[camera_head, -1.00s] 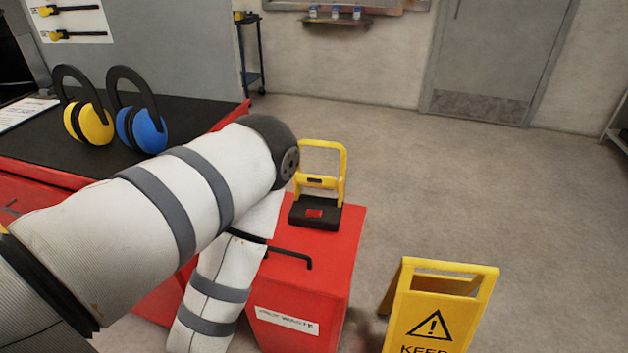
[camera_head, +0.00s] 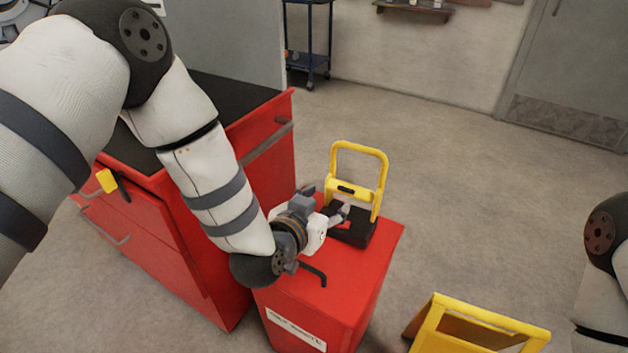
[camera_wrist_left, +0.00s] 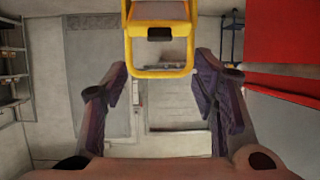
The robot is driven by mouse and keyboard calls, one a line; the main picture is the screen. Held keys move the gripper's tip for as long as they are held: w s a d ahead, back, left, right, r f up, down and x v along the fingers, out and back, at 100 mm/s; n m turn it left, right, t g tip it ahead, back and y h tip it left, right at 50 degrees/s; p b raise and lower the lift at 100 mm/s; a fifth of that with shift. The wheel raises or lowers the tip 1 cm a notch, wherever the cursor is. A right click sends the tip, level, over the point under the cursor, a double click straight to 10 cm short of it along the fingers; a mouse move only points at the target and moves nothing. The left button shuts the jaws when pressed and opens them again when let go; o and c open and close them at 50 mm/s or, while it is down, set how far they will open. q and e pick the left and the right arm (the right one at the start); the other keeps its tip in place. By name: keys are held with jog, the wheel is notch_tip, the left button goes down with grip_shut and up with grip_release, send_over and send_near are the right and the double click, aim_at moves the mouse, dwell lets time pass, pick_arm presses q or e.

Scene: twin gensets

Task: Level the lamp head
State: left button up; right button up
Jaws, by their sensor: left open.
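The work lamp (camera_head: 375,190) has a yellow frame on a black base and stands on the red cabinet (camera_head: 345,290). A yellow crossbar with a dark patch lies low in the frame; I cannot clearly tell the lamp head's tilt. My left gripper (camera_head: 328,203) is open, close in front of the lamp's lower part, and partly covers the base. In the left wrist view, the yellow frame (camera_wrist_left: 160,72) is at the top middle, between the spread fingers. No grip on it shows. My right gripper is out of view; only part of my right arm shows at the right edge.
A yellow folding floor sign (camera_head: 480,325) stands right of the cabinet. A red workbench (camera_head: 215,130) with a black top is behind my left arm. A black handle (camera_head: 315,272) sticks up from the cabinet top.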

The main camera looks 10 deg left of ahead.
aim_at(345, 188)
pick_arm(q)
jog(key=b+x, duration=0.2)
jog(key=x, duration=0.9)
jog(key=shift+f, duration=0.2)
jog(key=shift+w+d, duration=0.1)
jog(key=shift+w, duration=0.25)
jog(key=shift+r, duration=0.1)
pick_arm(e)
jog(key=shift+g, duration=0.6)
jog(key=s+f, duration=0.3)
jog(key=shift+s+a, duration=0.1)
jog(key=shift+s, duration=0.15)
pick_arm(q)
jog(key=shift+c, duration=0.3)
grip_shut()
